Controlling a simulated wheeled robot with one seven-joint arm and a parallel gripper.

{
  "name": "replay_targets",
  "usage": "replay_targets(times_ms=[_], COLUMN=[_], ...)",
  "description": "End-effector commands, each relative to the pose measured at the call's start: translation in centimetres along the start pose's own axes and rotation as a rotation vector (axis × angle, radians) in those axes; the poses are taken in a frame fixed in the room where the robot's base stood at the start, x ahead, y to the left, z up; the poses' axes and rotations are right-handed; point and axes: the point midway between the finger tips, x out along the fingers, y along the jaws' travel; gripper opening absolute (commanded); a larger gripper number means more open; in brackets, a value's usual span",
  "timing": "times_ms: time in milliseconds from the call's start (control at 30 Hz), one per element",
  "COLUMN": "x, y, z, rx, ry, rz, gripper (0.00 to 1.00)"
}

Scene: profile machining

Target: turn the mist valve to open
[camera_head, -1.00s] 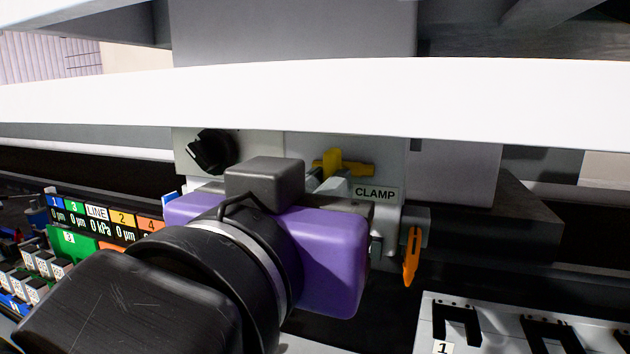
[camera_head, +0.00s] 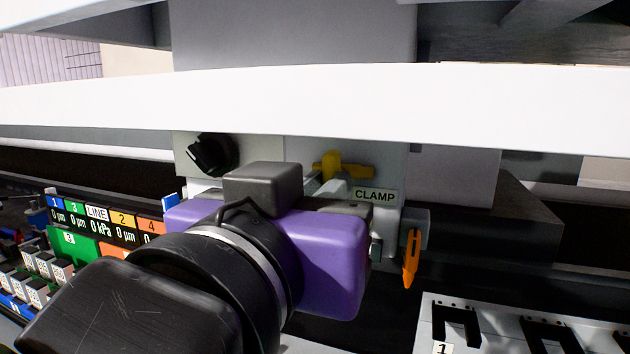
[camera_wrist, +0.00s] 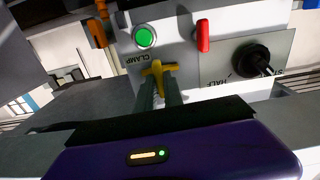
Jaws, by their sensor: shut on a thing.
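A yellow T-shaped valve handle (camera_head: 343,166) sticks out of the grey panel, above and left of the CLAMP label. No label reading mist can be made out. My gripper (camera_wrist: 159,88) is shut on this yellow handle; in the wrist view its two grey fingers stand on either side of the handle's stem (camera_wrist: 158,70). The crossbar lies roughly level in the head view. My purple gripper body (camera_head: 335,262) hides the lower panel in the head view.
A black rotary knob (camera_head: 211,154) is on the panel's left. An orange lever (camera_head: 412,258) hangs at the right. The wrist view also shows a green button (camera_wrist: 145,36) and a red lever (camera_wrist: 203,36). A white beam (camera_head: 320,100) crosses above the panel.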

Motion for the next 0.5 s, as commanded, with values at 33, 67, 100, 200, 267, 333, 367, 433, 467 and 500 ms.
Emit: replay_targets(times_ms=[33,67,100,200,267,333,367,433,467,500], x=[-0.01,0.00,0.01,0.00,0.00,0.00,0.00,0.00,0.00,0.00], y=[0.01,0.02,0.03,0.03,0.02,0.01,0.01,0.00,0.00,0.00], z=[-0.25,-0.24,-0.25,-0.27,-0.26,-0.26,-0.28,-0.26,-0.24,-0.26], rx=[-0.029,-0.049,-0.075,-0.134,-0.168,-0.207,-0.224,-0.262,-0.279,-0.297], ry=[0.000,0.000,0.000,0.001,0.000,0.001,0.001,0.000,0.000,0.000], rz=[0.001,0.001,0.001,0.001,0.000,0.000,0.000,0.000,0.000,0.000], gripper=[0.00,0.00,0.00,0.00,0.00,0.00,0.00,0.00,0.00,0.00])
